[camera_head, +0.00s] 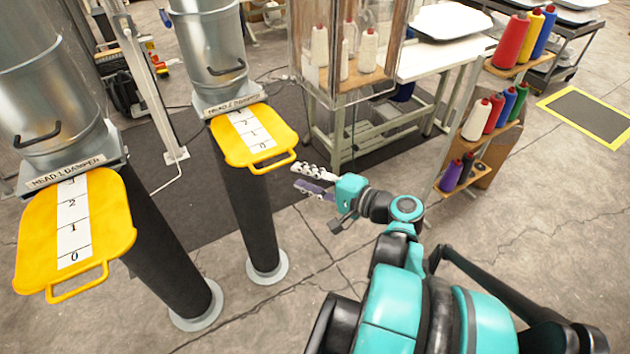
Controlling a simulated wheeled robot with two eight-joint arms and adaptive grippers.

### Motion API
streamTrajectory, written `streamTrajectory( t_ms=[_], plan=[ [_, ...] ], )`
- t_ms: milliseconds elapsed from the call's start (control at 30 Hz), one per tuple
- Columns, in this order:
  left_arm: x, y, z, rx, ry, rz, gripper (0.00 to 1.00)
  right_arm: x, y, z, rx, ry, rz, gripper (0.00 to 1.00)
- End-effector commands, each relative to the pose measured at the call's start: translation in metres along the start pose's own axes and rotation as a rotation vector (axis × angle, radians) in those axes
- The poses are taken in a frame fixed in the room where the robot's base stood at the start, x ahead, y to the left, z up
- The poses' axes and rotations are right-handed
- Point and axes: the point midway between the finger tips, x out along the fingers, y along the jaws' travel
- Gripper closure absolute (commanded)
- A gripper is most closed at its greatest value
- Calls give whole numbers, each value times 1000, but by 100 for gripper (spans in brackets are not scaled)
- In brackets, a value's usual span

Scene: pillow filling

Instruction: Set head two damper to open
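The head two damper (252,136) is a yellow sliding plate with a white number strip and a loop handle (272,162) at its front. It sticks out from under a metal duct (208,48) labelled as a head damper, with 0 nearest the handle and 1 and higher marks behind. My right gripper (303,179) is just right of the handle and apart from it. Its two fingers are spread and nothing is between them. The head 1 damper (100,222), a similar yellow plate, is pulled out at the left, showing 0 to 3. My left gripper is not in view.
Black hoses (250,215) run down from both dampers to floor flanges. A clear-walled cabinet and work table (440,60) stand behind, and a thread-spool rack (500,110) stands to the right. The floor between the hoses and my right arm is clear.

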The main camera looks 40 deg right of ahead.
Motion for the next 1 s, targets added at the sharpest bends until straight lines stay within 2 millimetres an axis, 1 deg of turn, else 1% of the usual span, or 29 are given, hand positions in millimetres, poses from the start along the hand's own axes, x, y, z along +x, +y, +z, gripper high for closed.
streamTrajectory(
  t_ms=[33,100,200,300,900,967,1000],
  plan=[
    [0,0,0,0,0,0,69,-9,0,-1,1,6,-1,69],
    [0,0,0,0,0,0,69,-18,0,-1,0,4,-1,69],
    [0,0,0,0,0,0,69,-27,0,-1,0,3,0,69],
    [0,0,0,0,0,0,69,-32,0,0,0,1,0,69],
    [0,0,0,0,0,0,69,-33,0,0,-1,-1,0,69],
    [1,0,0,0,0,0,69,-32,2,1,-3,-4,7,69],
    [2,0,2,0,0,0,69,-29,6,3,-9,-11,23,69]
  ],
)
